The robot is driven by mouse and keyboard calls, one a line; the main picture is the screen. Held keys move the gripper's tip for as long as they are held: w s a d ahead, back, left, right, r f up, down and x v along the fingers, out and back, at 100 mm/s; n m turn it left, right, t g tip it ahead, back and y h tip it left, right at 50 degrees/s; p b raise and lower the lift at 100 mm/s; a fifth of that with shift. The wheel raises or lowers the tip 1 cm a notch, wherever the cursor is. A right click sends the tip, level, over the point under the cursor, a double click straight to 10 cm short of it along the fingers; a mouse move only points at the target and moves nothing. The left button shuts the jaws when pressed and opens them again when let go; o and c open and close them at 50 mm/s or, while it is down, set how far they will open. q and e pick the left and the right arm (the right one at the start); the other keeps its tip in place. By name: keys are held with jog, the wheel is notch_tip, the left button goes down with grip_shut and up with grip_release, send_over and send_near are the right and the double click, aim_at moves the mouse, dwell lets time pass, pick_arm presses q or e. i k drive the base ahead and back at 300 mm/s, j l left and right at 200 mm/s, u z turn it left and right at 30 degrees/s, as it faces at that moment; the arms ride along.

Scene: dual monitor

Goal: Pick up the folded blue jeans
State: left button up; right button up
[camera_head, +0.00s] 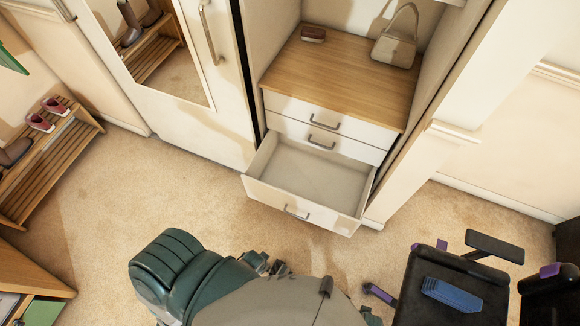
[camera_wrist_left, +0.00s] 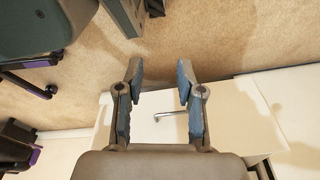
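The folded blue jeans appear to be the small blue bundle (camera_head: 451,294) on the black office chair's seat, at the lower right of the head view. My left gripper (camera_wrist_left: 160,70) is open and empty in the left wrist view, its two fingers well apart. In the head view only small parts of what seems to be this gripper (camera_head: 265,264) show beyond my grey arm, left of the chair and in front of the drawer. The jeans cannot be made out in the wrist view. My right gripper is not in view.
A wardrobe drawer (camera_head: 306,210) stands open and looks empty; its handle (camera_wrist_left: 172,114) shows in the wrist view. The office chair (camera_head: 478,291) has armrests at right. A shoe rack (camera_head: 50,165) stands at left. Carpet (camera_head: 110,215) is clear at left centre.

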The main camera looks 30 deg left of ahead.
aim_at(441, 291)
jog(key=k+u, duration=0.15)
jog(key=u, duration=0.2)
jog(key=k+j+u, duration=0.1)
jog(key=u, duration=0.2)
jog(key=z, duration=2.4)
